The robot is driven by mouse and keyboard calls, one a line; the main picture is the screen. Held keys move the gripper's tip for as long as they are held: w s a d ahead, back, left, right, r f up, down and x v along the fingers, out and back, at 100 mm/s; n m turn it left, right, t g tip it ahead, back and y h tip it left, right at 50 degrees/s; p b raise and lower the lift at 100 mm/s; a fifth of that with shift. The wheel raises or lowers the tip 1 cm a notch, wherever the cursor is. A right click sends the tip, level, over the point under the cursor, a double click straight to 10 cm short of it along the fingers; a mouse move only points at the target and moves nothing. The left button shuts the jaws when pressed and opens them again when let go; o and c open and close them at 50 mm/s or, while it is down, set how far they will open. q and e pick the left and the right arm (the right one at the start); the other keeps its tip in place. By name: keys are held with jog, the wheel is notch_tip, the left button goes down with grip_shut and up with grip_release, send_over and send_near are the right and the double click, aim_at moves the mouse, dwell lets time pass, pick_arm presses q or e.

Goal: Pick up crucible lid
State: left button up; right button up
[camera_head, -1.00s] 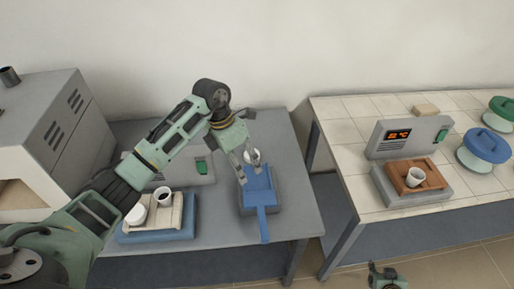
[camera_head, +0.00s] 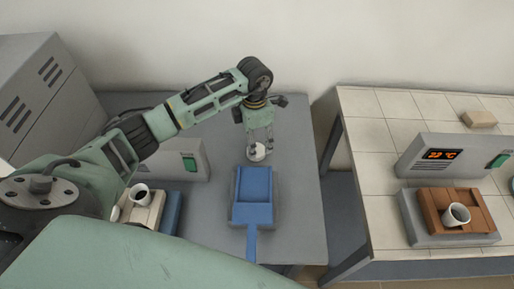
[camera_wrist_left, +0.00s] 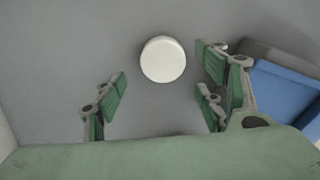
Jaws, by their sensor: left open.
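The crucible lid, a small round white disc (camera_head: 257,152), lies on the grey table behind the blue scoop-shaped tray. It also shows in the left wrist view (camera_wrist_left: 163,59) as a plain white circle. My left gripper (camera_head: 261,143) points down over the lid, its fingers close around it in the head view. In the left wrist view the gripper (camera_wrist_left: 160,95) is open and empty, and the lid lies between and slightly beyond the fingers. My right gripper is not in view.
The blue tray (camera_head: 254,212) with a handle lies just in front of the lid. A white crucible (camera_head: 141,193) stands on a block at left. Another crucible (camera_head: 456,214) stands on a brown tray at right, by a heater display (camera_head: 443,155). A gap separates the two tables.

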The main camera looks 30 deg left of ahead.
pick_arm(q)
notch_tip(320, 180, down, 4)
jog(key=shift+w+f+p, duration=0.1)
jog(key=shift+p, duration=0.25)
jog(key=shift+c, duration=0.6)
jog(key=c, duration=0.7)
